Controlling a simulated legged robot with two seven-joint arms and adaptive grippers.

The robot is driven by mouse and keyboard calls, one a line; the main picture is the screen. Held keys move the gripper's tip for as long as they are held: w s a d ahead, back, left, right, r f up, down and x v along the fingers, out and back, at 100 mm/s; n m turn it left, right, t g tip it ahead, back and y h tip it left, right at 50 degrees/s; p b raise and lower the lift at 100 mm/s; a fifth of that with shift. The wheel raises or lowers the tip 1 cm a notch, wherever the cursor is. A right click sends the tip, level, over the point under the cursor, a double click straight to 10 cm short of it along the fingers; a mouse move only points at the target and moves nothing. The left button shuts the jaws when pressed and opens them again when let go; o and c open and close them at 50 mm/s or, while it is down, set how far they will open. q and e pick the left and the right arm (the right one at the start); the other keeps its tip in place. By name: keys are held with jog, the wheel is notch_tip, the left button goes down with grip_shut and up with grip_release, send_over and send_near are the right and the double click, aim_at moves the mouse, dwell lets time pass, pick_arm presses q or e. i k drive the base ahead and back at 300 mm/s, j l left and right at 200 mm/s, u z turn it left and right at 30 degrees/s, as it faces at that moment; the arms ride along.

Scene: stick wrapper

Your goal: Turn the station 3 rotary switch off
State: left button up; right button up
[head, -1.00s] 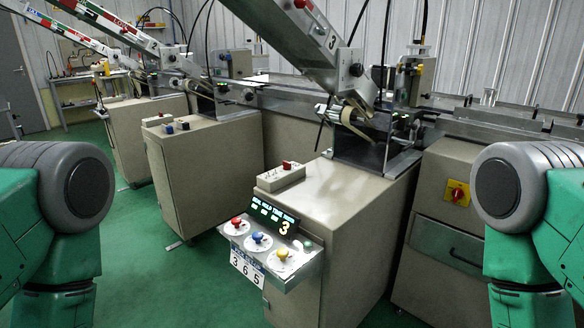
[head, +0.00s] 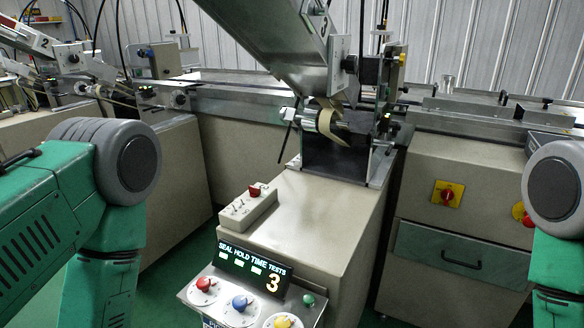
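The station 3 cabinet stands in the middle of the head view, with a panel (head: 255,268) on its front showing a lit "3". A small pale switch box (head: 246,212) with a red switch (head: 255,190) and small toggles sits on its top. The panel has a red knob (head: 204,284), a blue knob (head: 241,303), a yellow knob (head: 282,321) and a green button (head: 308,299). A red-on-yellow rotary switch (head: 447,194) is on the cabinet to the right. No label names the rotary switch. Both my grippers are out of view; only upper arm parts show.
Another red-and-yellow switch (head: 522,214) is partly behind my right arm. A slanted metal chute (head: 290,45) comes down over the station 3 cabinet. A conveyor (head: 225,97) runs along the back. A drawer (head: 450,258) is at right. Green floor shows at lower left.

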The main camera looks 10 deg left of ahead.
aim_at(254, 192)
jog(key=i+j+z, duration=0.2)
jog(key=j+z, duration=0.2)
jog(key=j, duration=0.15)
jog(key=i+j+z, duration=0.1)
jog(key=j+z, duration=0.25)
jog(key=j, duration=0.25)
jog(key=j+z, duration=0.4)
jog(key=j, duration=0.25)
jog(key=j+z, duration=0.35)
jog(key=j, duration=0.3)
